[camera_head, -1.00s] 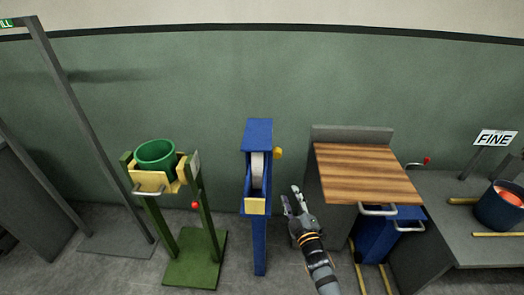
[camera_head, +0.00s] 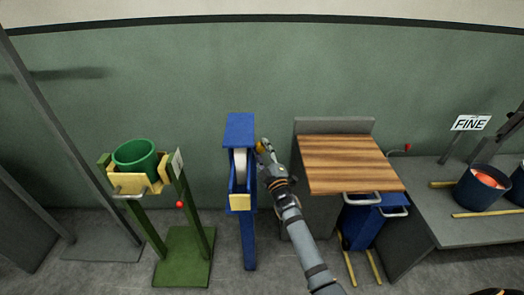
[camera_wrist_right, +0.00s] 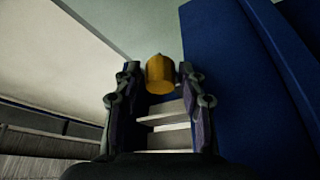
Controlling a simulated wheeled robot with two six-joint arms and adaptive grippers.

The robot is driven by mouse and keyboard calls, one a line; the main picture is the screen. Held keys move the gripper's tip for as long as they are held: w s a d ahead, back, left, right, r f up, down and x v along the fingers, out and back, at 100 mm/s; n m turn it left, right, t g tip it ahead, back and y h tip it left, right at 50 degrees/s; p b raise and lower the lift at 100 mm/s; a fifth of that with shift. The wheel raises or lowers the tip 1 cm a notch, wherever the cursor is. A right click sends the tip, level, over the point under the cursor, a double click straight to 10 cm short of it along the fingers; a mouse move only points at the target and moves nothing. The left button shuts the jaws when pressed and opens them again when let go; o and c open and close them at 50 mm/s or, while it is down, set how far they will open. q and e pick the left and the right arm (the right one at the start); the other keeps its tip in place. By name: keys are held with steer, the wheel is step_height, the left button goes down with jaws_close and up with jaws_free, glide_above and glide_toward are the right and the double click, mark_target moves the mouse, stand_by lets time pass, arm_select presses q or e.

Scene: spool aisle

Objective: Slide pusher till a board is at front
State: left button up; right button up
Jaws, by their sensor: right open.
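The blue stand (camera_head: 247,235) is a tall narrow magazine with a blue top and a yellow block at its front. The yellow pusher knob (camera_head: 261,146) sticks out on the stand's right side, partly covered by my right gripper (camera_head: 266,152). In the right wrist view the knob (camera_wrist_right: 160,74) lies between the tips of my open right gripper (camera_wrist_right: 160,98), with the blue wall (camera_wrist_right: 245,75) close on the right. I cannot tell whether the fingers touch the knob. My left gripper is out of view.
A green stand (camera_head: 185,255) with a green bucket (camera_head: 134,154) is on the left. A bench with a wooden top (camera_head: 350,163) stands close on the right, above a blue bin (camera_head: 362,222). A grey table (camera_head: 445,205) with pots is at far right.

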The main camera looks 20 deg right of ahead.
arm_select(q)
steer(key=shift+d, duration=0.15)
arm_select(e)
steer(key=shift+c, duration=0.3)
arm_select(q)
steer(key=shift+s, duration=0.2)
arm_select(e)
jaws_close()
